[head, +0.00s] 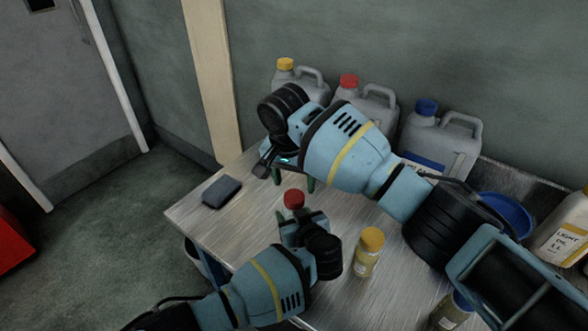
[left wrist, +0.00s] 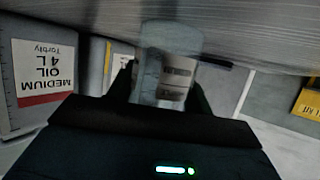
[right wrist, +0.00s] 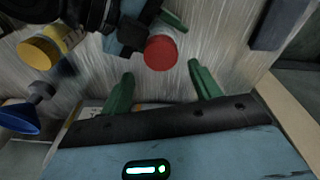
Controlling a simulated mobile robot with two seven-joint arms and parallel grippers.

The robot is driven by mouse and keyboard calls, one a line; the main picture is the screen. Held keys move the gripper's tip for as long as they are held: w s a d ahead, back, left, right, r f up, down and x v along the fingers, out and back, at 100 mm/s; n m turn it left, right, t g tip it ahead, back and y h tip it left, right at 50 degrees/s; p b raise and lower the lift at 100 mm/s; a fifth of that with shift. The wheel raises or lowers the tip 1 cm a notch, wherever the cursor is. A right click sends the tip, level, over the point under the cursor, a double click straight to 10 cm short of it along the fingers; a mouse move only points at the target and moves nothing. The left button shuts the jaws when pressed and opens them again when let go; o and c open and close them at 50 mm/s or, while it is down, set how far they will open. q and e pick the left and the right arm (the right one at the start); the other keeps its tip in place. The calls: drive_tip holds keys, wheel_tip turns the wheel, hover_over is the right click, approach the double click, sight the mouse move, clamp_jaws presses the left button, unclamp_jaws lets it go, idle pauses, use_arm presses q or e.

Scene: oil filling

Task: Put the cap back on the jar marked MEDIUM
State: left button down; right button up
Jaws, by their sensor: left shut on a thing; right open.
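A red cap (head: 293,198) shows just beyond my left gripper (head: 302,218). In the right wrist view the red cap (right wrist: 161,53) sits at the top of what the left gripper holds; I cannot tell whether it is seated fully. My left gripper is shut on a clear jar with a pale label (left wrist: 170,72); the label's words are not readable. My right gripper (head: 293,180) is open and empty, its green fingers pointing down near the red cap. In the right wrist view its fingertips (right wrist: 160,76) are spread on either side of the cap, apart from it.
A yellow-capped jar (head: 368,255) stands right of the left gripper, another jar (head: 450,312) nearer. Canisters with yellow (head: 285,64), red (head: 348,80) and blue (head: 426,106) caps line the wall. A dark sponge (head: 221,192) lies near the table's left edge. A blue funnel (right wrist: 20,118) is at right.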

drive_tip(key=n, duration=0.5)
drive_tip(key=shift+r, duration=0.25)
drive_tip(key=n, duration=0.6)
drive_tip(key=shift+w+r, duration=0.1)
drive_tip(key=shift+r, duration=0.1)
drive_tip(key=n, duration=0.6)
drive_tip(key=shift+r, duration=0.25)
drive_tip(key=n, duration=0.5)
drive_tip(key=shift+r+g, duration=0.15)
drive_tip(key=shift+g, duration=0.15)
drive_tip(key=n, duration=0.4)
drive_tip(key=shift+r+n+y, duration=0.2)
drive_tip(key=shift+n+y, duration=0.1)
drive_tip(key=n, duration=0.4)
drive_tip(key=shift+r+n, duration=0.2)
drive_tip(key=shift+n, duration=0.1)
drive_tip(key=n, duration=0.4)
drive_tip(key=shift+r+n, duration=0.15)
drive_tip(key=shift+n, duration=0.25)
drive_tip(key=n, duration=0.6)
drive_tip(key=shift+w+r+g, duration=0.1)
drive_tip(key=shift+r+g, duration=0.15)
drive_tip(key=shift+g, duration=0.05)
